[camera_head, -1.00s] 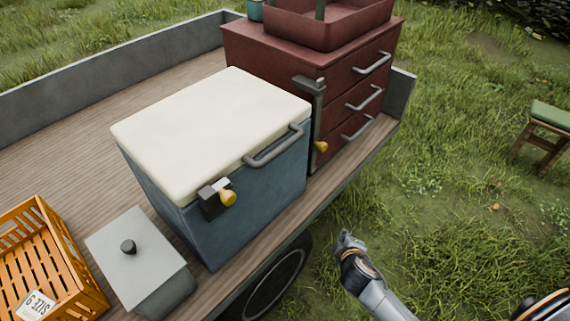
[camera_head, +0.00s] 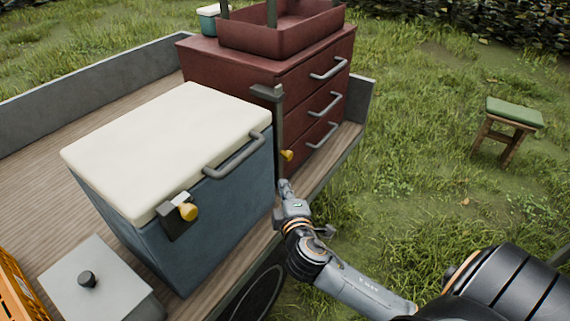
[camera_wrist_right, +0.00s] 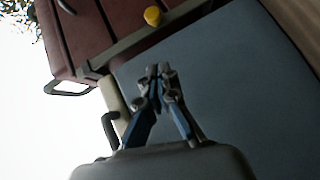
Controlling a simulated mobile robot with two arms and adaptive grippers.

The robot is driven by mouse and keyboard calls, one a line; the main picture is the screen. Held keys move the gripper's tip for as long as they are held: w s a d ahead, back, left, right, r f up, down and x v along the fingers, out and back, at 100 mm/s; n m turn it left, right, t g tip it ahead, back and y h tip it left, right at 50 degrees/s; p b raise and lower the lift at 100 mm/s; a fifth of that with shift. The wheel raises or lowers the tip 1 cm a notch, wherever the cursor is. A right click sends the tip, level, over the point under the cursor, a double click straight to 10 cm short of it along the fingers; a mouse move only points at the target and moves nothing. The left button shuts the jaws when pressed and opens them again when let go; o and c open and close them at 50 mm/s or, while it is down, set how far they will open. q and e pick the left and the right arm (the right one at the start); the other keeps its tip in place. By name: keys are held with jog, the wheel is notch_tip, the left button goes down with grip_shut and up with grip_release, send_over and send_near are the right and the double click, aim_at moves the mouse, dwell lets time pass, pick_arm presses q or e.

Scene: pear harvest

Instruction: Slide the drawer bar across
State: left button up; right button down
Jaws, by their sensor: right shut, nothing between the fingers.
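The drawer bar (camera_head: 279,128) is a dark upright bar on the near left side of the red drawer chest (camera_head: 312,106). A yellow knob (camera_head: 287,155) sits near its lower end. In the right wrist view the bar (camera_wrist_right: 128,48) crosses the upper left, with its yellow knob (camera_wrist_right: 153,16) at the top. My right gripper (camera_head: 283,186) is shut and empty, just below the knob. In the wrist view the right gripper (camera_wrist_right: 158,72) appears in front of the cooler's blue side (camera_wrist_right: 235,85), apart from the knob. My left gripper is not in view.
A blue cooler with a white lid (camera_head: 170,150) stands close left of the chest. Its handle (camera_head: 238,155) and yellow-knobbed latch (camera_head: 187,211) stick out. A grey lidded box (camera_head: 100,285) and an orange crate (camera_head: 14,290) are nearer.

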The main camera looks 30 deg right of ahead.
send_near(292, 153)
jog(key=w+a, duration=0.4)
jog(key=shift+w+d+f+p, duration=0.1)
jog(key=shift+w+d+f, duration=0.25)
jog(key=shift+d, duration=0.25)
jog(key=shift+w+d+f+p, duration=0.1)
jog(key=shift+w+d+f, duration=0.1)
jog(key=shift+w+d, duration=0.3)
jog(key=shift+w+d+f+p, duration=0.1)
jog(key=shift+w+d+f, duration=0.15)
jog(key=shift+d, duration=0.45)
jog(key=d, duration=0.1)
jog(key=w+d, duration=0.1)
jog(key=d, duration=0.1)
jog(key=shift+w+d, duration=0.1)
jog(key=shift+d, duration=0.05)
jog(key=shift+r, duration=0.1)
